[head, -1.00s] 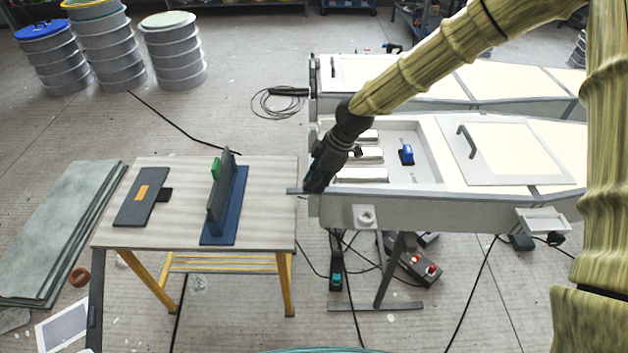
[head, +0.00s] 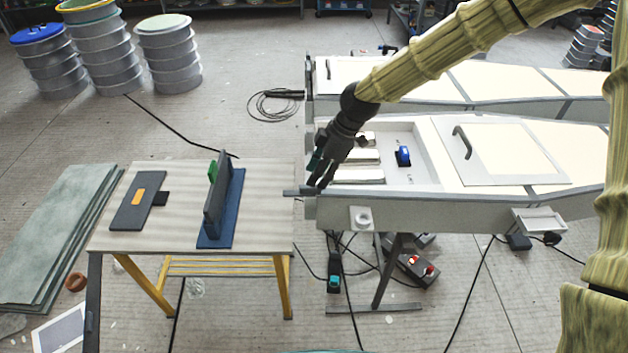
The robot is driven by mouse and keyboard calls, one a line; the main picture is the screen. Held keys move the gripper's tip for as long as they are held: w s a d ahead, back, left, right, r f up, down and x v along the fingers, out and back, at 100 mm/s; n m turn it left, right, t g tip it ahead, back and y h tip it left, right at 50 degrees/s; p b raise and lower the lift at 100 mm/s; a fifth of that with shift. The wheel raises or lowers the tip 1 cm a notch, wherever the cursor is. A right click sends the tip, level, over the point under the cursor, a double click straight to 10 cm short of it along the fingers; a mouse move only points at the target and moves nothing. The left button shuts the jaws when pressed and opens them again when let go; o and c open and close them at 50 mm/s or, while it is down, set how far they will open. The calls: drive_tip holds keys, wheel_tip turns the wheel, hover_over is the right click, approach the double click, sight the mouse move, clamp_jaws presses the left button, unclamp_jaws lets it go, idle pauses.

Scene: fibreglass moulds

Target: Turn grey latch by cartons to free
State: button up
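A grey bar (head: 292,192), which looks like the grey latch, sticks out leftward from the near left corner of the white mould (head: 420,205). Its right part is hidden behind my gripper. My gripper (head: 317,184) points down at this corner, just right of the bar's visible end. Its dark fingers appear slightly apart with nothing seen between them. I cannot tell whether they touch the bar. Pale blocks (head: 352,172), possibly the cartons, lie in the mould's recess just right of my gripper, partly hidden by it.
A blue latch-like piece (head: 403,156) stands in the recess. A panel with a dark handle (head: 462,143) lies to its right. A table (head: 265,215) at left bears a blue bracket (head: 222,215) with a green piece (head: 213,171) and a dark plate (head: 130,208).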

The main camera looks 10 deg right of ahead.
drive_tip(key=v, duration=0.7)
drive_tip(key=shift+r, duration=0.4)
drive_tip(key=shift+s+d+f, duration=0.1)
drive_tip(key=shift+d, duration=0.05)
